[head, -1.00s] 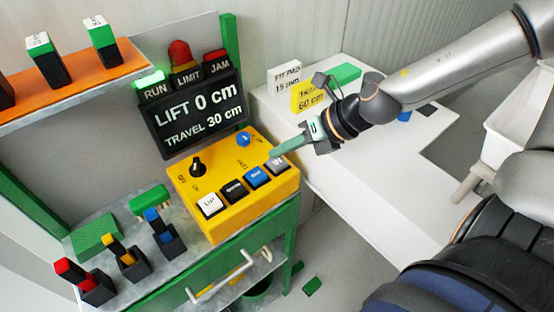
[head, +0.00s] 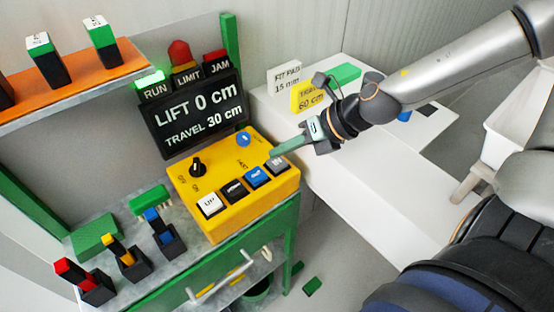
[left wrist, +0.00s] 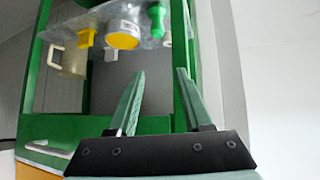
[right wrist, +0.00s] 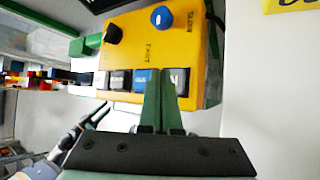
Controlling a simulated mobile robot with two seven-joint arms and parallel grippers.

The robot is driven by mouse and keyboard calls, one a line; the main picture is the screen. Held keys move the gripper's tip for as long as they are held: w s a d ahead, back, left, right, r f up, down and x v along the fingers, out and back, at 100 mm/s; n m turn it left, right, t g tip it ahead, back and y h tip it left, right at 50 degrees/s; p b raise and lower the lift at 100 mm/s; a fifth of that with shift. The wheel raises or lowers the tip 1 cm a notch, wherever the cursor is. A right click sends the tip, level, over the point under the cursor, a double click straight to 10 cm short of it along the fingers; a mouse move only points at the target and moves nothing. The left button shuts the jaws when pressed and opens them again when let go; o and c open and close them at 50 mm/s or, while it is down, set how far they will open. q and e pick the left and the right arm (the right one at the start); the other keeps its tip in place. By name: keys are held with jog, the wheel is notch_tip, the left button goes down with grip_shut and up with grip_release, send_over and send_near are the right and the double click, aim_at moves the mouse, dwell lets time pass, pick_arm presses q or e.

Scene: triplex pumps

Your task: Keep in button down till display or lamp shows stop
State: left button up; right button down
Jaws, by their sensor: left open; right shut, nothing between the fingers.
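The yellow control box (head: 232,225) carries a row of buttons: white UP, black, blue and the grey IN button (head: 277,162) at the right end. My right gripper (head: 273,153) is shut and empty, its fingertips at the IN button. In the right wrist view the fingers (right wrist: 161,72) cover part of that button; I cannot tell how far it is pressed. The display (head: 198,115) reads LIFT 0 cm, TRAVEL 30 cm. The RUN lamp (head: 150,79) glows green; LIMIT (head: 187,75) and JAM (head: 216,57) look unlit.
A black knob (head: 197,165) and a blue knob (head: 243,139) stand on the box. Red, yellow and blue-topped holders stand left on the green bench (head: 250,250). A white counter (head: 370,190) with signs lies right. An orange shelf (head: 75,87) is upper left.

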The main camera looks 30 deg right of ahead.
jog(key=shift+f, duration=0.15)
jog(key=shift+f+b, duration=0.3)
jog(key=shift+b, duration=0.2)
jog(key=shift+f+b, duration=0.55)
dwell(0.5)
jog(key=shift+r, duration=0.15)
dwell(5.8)
jog(key=shift+r+p, duration=0.75)
jog(key=shift+r, duration=0.05)
